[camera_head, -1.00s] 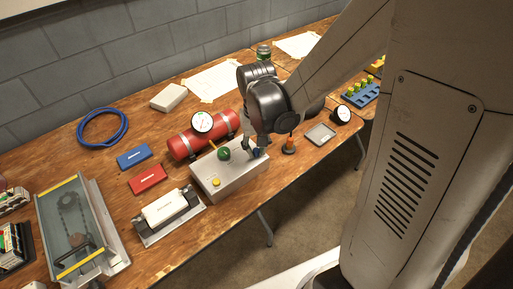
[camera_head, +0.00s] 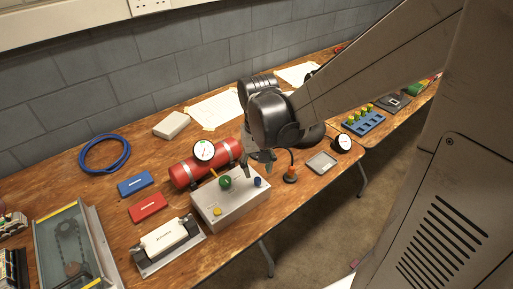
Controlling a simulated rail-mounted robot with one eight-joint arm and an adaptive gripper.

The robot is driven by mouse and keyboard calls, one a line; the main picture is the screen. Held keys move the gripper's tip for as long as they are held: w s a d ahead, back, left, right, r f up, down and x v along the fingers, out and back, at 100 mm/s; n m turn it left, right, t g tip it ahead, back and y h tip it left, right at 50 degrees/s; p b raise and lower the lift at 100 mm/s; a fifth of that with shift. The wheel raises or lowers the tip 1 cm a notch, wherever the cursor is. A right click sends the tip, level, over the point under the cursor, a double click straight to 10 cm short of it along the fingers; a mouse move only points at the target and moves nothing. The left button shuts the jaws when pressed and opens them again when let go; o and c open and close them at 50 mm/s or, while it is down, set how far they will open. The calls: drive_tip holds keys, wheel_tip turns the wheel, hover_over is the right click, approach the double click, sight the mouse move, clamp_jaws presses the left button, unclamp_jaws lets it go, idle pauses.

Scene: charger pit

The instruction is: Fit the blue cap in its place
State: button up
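The blue cap (camera_head: 258,182) sits on the right end of the grey box (camera_head: 232,203). I cannot tell whether it is fully seated. The box also bears a green ball-shaped knob (camera_head: 225,182) and a yellow cap (camera_head: 217,211). My gripper (camera_head: 259,174) points down just above and behind the blue cap. Its two fingers are spread apart, with nothing seen between them.
A red cylinder (camera_head: 190,173) with a gauge (camera_head: 204,150) lies behind the box. An orange-based post (camera_head: 291,174) and a grey tray (camera_head: 321,163) stand to the right. A white unit in a cradle (camera_head: 168,238) is at the front left.

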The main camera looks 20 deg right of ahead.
sight(258, 179)
wheel_tip(258, 179, up, 8)
drive_tip(key=shift+f, duration=0.25)
idle(0.4)
drive_tip(key=s+r+n+t, duration=0.1)
drive_tip(key=s+r+t, duration=0.4)
drive_tip(key=s, duration=0.5)
drive_tip(key=shift+s+r+t, duration=0.25)
drive_tip(key=shift+r+t, duration=0.1)
drive_tip(key=shift+t, duration=0.75)
drive_tip(key=shift+d, duration=0.1)
idle(0.6)
